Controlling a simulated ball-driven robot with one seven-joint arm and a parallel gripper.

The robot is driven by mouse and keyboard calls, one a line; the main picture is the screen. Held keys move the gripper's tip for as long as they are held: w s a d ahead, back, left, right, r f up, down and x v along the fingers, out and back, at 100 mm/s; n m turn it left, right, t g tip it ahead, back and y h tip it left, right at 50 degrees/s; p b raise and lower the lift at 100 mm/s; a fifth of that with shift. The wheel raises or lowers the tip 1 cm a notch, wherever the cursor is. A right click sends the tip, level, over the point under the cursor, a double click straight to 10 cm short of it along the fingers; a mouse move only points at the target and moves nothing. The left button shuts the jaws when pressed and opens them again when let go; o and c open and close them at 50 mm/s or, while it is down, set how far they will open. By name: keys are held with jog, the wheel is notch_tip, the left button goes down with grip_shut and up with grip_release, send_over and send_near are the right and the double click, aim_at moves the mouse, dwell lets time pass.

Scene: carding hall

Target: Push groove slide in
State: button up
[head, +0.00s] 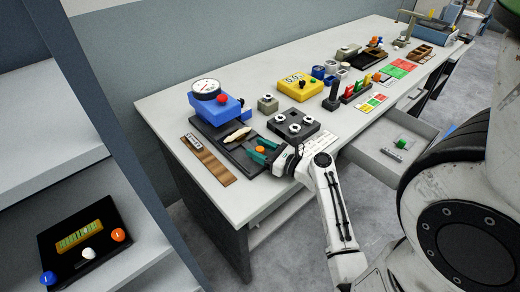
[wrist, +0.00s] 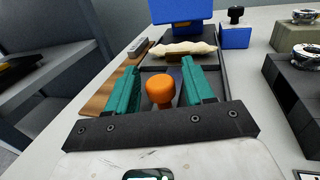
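An orange knob (wrist: 160,91) stands on a dark flat base (wrist: 226,70), which seems to be the groove slide. In the head view the orange knob (head: 261,149) shows at the base's near right end, partly hidden by my fingers. My gripper (wrist: 160,72) has its two green fingers apart, one on each side of the knob, with a gap on both sides. In the head view my gripper (head: 263,152) reaches in from the right, low over the base. A cream fibre tuft (wrist: 184,49) lies on the base beyond the knob. The groove itself is hard to make out.
A drawer (head: 390,148) stands open below the table.

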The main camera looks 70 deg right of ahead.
jog(key=b+v, duration=0.1)
jog(key=v, duration=1)
jog(key=shift+b, duration=0.4)
jog(key=shift+w+d, duration=0.1)
